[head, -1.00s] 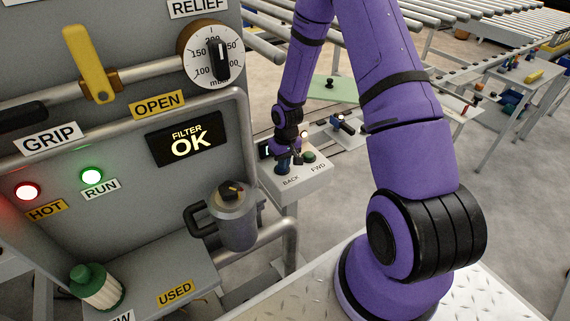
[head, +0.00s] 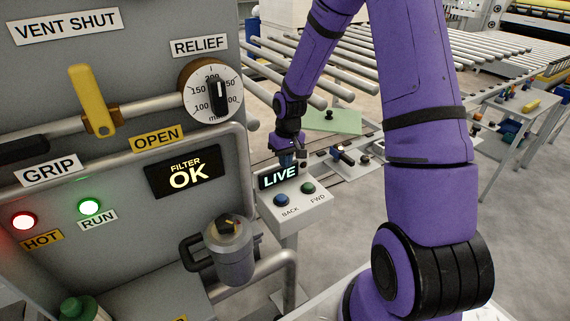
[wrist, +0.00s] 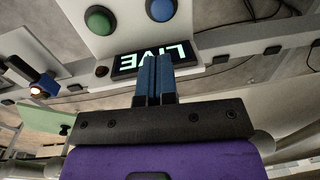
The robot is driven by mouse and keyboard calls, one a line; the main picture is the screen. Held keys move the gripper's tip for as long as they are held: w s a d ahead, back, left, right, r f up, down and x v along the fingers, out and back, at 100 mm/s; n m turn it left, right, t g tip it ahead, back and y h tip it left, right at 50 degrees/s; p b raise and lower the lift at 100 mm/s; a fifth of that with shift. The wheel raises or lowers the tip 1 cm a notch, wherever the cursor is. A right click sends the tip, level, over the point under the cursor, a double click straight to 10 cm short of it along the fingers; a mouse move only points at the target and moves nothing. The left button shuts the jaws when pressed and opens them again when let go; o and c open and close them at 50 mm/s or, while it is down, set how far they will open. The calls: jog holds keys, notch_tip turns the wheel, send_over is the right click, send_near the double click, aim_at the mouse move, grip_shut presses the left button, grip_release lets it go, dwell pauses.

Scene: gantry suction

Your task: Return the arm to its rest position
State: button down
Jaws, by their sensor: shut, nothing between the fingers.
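My purple arm rises on the right of the head view and bends down to my gripper (head: 289,160) beside the control box. In the wrist view my gripper (wrist: 154,62) shows two blue fingers pressed together with nothing between them. The fingers overlap the lit LIVE display (head: 279,175) of the control box (head: 296,208); I cannot tell whether they touch it. The box carries a blue BACK button (head: 281,201) and a green FWD button (head: 308,188), both uncovered. They also show in the wrist view.
A grey panel with a yellow lever (head: 92,98), a RELIEF dial (head: 215,90) and a FILTER OK display (head: 186,171) stands at left. A grey canister (head: 229,252) sits below it. Roller conveyors (head: 440,50) lie behind. Open floor (head: 340,225) shows between the box and my arm.

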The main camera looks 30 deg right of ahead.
dwell(0.4)
jog(key=s+a+r+t+h, duration=0.15)
jog(key=s+r, duration=0.35)
jog(key=r, duration=0.6)
jog(key=s+a+r+t+h, duration=0.15)
jog(key=s+r, duration=0.25)
jog(key=r, duration=0.6)
jog(key=s+a+r+t+y, duration=0.1)
jog(key=s+a+r, duration=0.1)
jog(key=s+r, duration=0.3)
jog(key=s+a+r+t+y, duration=0.1)
jog(key=s+r, duration=0.5)
jog(key=s, duration=0.8)
jog(key=shift+a, duration=0.55)
jog(key=shift+r, duration=0.1)
